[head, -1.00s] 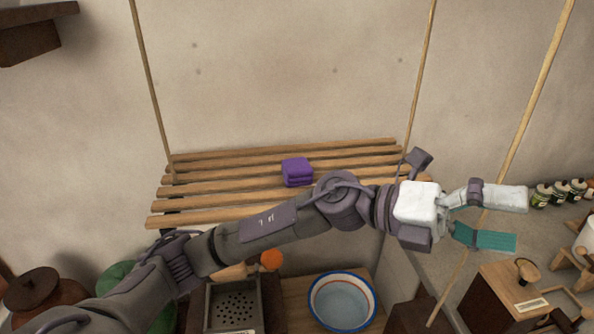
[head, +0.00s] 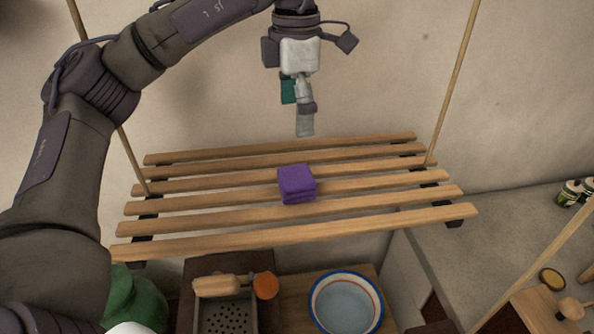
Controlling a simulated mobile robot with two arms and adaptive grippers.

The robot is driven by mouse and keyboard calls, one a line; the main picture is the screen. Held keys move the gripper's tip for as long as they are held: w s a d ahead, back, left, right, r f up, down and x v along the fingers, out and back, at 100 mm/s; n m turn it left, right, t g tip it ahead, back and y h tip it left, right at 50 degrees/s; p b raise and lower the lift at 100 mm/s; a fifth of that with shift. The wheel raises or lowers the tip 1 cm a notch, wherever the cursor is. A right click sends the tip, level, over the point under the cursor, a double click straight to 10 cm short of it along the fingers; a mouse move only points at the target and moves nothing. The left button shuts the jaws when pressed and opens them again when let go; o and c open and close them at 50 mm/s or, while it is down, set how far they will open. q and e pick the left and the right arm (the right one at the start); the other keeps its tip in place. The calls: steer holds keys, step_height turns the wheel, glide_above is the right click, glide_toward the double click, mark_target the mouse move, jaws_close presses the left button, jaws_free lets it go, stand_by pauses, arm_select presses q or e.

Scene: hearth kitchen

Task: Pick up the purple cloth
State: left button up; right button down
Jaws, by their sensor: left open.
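The purple cloth (head: 297,184) is a folded, blocky bundle. It lies near the middle of a hanging rack of wooden slats (head: 390,218) in the head view. My left gripper (head: 300,110) hangs in from the top, pointing down, above the cloth in the picture and apart from it. It is open and empty, with one grey-white finger and one teal finger showing edge-on. Nothing hides the cloth.
A green rounded thing (head: 140,300) is at lower left. Small jars (head: 570,192) stand at right. The slats around the cloth are bare.

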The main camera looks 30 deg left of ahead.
arm_select(q)
glide_above(296, 174)
steer(key=f, duration=0.4)
steer(key=shift+s+d+f, duration=0.25)
steer(key=shift+s, duration=0.1)
arm_select(e)
steer(key=s+d+g, duration=0.1)
steer(key=s+d, duration=0.2)
steer(key=s, duration=0.4)
arm_select(q)
steer(key=shift+w+a+f, duration=0.2)
steer(key=shift+w+f, duration=0.05)
steer(key=shift+f, duration=0.3)
steer(key=shift+w+a+f, duration=0.15)
steer(key=shift+w+f, duration=0.1)
steer(key=shift+f, duration=0.3)
steer(key=shift+s+d+f+p, duration=0.15)
steer(key=shift+f+p, duration=0.2)
steer(key=shift+f, duration=0.3)
step_height(296, 174, down, 4)
steer(key=shift+f+p, duration=0.1)
steer(key=shift+p, duration=0.75)
steer(key=shift+c, duration=2.1)
steer(key=c, duration=0.7)
arm_select(e)
steer(key=w+r, duration=0.1)
steer(key=w+a+r, duration=0.1)
steer(key=w, duration=0.1)
steer(key=shift+w+a, duration=0.1)
steer(key=shift+a, duration=0.05)
